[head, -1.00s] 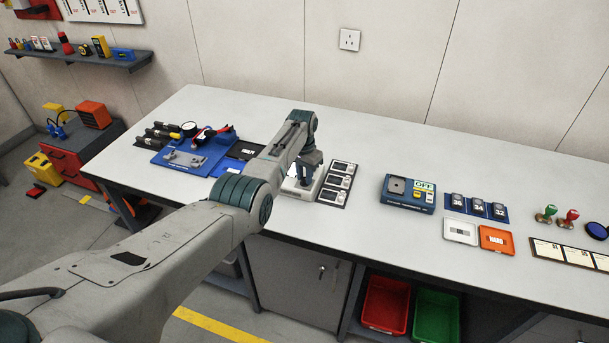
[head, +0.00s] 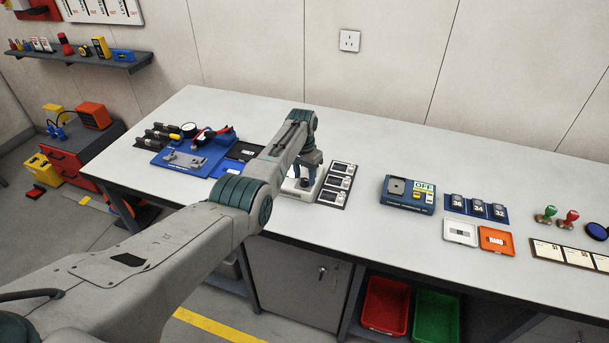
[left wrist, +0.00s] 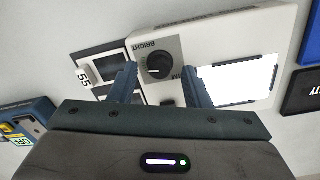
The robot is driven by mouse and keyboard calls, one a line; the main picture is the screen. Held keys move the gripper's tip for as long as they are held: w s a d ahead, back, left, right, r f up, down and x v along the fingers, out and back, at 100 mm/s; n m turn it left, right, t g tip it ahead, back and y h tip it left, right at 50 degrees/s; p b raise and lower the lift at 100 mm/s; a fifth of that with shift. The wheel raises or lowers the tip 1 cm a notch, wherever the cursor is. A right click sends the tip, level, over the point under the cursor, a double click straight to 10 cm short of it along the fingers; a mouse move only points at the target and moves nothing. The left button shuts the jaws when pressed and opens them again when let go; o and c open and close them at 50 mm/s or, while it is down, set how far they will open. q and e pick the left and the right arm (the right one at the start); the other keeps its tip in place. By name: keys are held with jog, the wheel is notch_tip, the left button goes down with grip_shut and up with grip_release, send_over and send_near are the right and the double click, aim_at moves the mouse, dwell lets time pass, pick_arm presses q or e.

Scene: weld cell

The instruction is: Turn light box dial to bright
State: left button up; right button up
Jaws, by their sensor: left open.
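The light box (left wrist: 197,32) is a white case with a lit white panel (left wrist: 236,82), seen in the left wrist view. Its black dial (left wrist: 159,65) sits on a grey plate marked BRIGHT, with a second label partly hidden by a finger. My left gripper (left wrist: 160,82) is open, pointing down over the box, with one finger on each side of the dial; contact cannot be told. In the head view the light box (head: 293,190) is partly hidden under my left gripper (head: 304,180). My right gripper is not in view.
A strip of small framed cards (head: 337,184) lies right beside the light box. A blue device marked OFF (head: 407,194) stands farther right. A blue tray with tools (head: 190,155) is to the left. The bench (head: 370,150) is clear behind these.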

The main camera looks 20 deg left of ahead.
aim_at(303, 179)
pick_arm(q)
notch_tip(303, 179, up, 11)
jog(key=b, duration=0.2)
jog(key=shift+a+f, duration=0.2)
